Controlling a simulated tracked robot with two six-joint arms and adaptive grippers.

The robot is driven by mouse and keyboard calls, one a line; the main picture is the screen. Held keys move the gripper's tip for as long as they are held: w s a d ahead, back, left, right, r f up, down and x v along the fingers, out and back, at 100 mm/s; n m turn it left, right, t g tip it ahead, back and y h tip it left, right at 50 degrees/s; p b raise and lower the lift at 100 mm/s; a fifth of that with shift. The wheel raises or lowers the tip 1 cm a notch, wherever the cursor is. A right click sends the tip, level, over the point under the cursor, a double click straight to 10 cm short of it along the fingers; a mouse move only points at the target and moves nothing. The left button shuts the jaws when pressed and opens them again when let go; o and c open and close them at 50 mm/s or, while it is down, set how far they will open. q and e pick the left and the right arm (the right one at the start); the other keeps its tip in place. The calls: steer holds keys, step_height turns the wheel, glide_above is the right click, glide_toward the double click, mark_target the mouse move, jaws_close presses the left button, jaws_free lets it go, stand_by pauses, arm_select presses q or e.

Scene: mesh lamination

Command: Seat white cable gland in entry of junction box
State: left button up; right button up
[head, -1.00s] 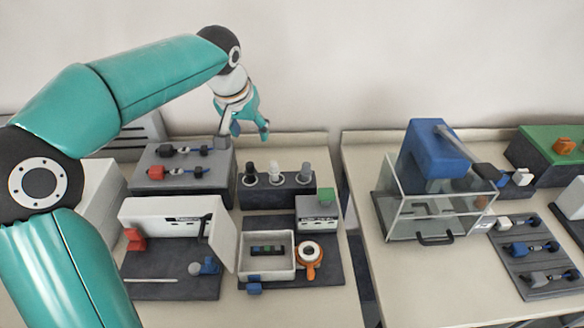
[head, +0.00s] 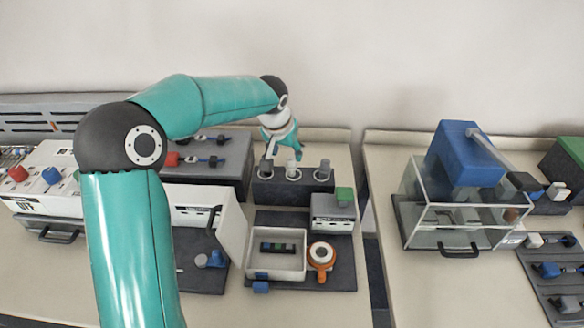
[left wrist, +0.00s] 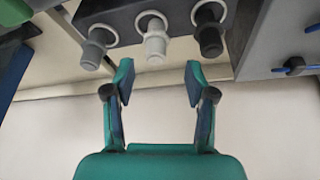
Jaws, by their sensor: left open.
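The white cable gland (head: 293,169) stands in the middle ring of a dark holder block (head: 310,185), between a dark gland (head: 266,168) and a grey one (head: 324,169). In the left wrist view the white gland (left wrist: 155,41) is straight ahead of my left gripper (left wrist: 157,82), whose two fingers are apart with nothing between them. The fingertips are short of the gland. In the head view my left gripper (head: 284,150) is behind the block. An open light box (head: 250,266) with a terminal strip inside looks like the junction box; its entry is not clear. My right gripper is out of view.
An orange ring-shaped piece (head: 320,272) sits right of the open box. A grey box with a green top (head: 333,212) stands behind it. A larger white enclosure (head: 228,235) is at left. A glass-sided case (head: 430,225) stands on the right table, across a gap.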

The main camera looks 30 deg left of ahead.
mark_target(291, 158)
arm_select(q)
steer(key=shift+w+d+p+x, duration=0.15)
steer(key=shift+p+x, duration=0.25)
steer(key=shift+x, duration=1.05)
steer(key=shift+w+d+p+x, duration=0.15)
steer(key=shift+p+x, duration=0.25)
steer(key=shift+x, duration=1)
steer(key=shift+r, duration=0.1)
jaws_close()
